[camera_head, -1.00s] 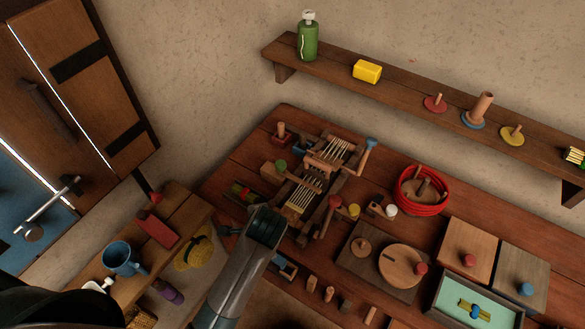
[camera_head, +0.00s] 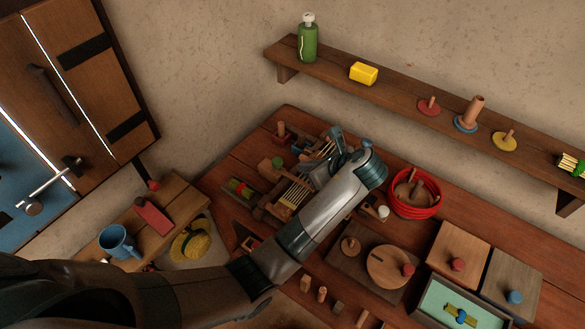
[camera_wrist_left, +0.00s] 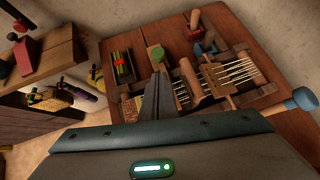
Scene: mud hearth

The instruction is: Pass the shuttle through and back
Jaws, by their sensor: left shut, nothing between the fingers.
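The small wooden loom with pale threads (camera_head: 295,194) stands on the table, partly hidden by my left arm in the head view. Its threads and crossbars show in the left wrist view (camera_wrist_left: 238,73). A wooden piece with a green knob (camera_head: 277,162) sits at the loom's left side; it also shows in the left wrist view (camera_wrist_left: 155,53). I cannot tell surely whether it is the shuttle. My left gripper (camera_head: 337,137) is over the loom, shut and empty. In the wrist view its fingers point toward the green-knobbed piece. My right gripper is not in view.
A red coil (camera_head: 414,193) and a wooden board with a round disc (camera_head: 388,266) lie right of the loom. A low bench with a blue mug (camera_head: 117,241) stands left. A shelf (camera_head: 400,92) runs along the wall behind.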

